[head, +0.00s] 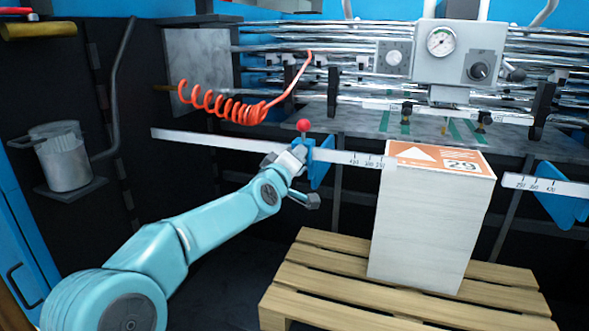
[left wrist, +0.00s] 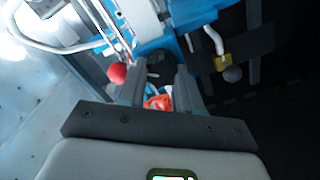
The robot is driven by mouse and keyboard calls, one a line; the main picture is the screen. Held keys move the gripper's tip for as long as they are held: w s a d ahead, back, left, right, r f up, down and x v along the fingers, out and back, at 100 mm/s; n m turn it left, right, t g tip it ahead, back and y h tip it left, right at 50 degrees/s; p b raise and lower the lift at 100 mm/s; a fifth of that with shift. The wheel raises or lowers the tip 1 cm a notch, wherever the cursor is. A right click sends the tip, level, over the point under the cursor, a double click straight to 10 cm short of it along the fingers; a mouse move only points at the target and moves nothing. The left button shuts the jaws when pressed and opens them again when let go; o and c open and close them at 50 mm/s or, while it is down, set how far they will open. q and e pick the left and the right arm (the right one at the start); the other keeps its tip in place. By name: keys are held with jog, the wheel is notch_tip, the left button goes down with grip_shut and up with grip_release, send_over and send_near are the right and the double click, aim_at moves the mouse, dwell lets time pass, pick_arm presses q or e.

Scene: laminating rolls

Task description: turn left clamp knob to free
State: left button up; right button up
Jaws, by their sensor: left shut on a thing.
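The left blue clamp (head: 323,168) sits on the white ruled bar (head: 220,143), with a red ball (head: 303,125) on top; the ball also shows in the left wrist view (left wrist: 117,73). My left gripper (head: 300,168) is at this clamp, its fingers largely hidden in the head view. In the left wrist view the two fingers (left wrist: 160,80) close around a dark knob (left wrist: 160,64) beside the blue clamp body. Most of the knob is hidden between the fingers, so its turned position cannot be told. My right gripper is not in view.
A tall white stack (head: 425,225) with an orange label stands on a wooden pallet (head: 330,280) to the right. A coiled orange hose (head: 225,105) hangs above the bar. Another blue clamp (head: 560,207) is at the far right. A metal cup (head: 65,160) is at left.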

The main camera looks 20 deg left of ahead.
pick_arm(q)
jog(key=shift+a+r+n+b, duration=0.1)
jog(key=shift+n+b, duration=1.2)
jog(key=shift+n, duration=2.2)
jog(key=shift+r, duration=0.1)
jog(key=o, duration=0.8)
jog(key=shift+o, duration=1.2)
jog(key=s+b, duration=0.4)
jog(key=s, duration=1.2)
jog(key=shift+a+f, duration=0.2)
jog(key=shift+f, duration=0.05)
jog(key=shift+s, duration=0.1)
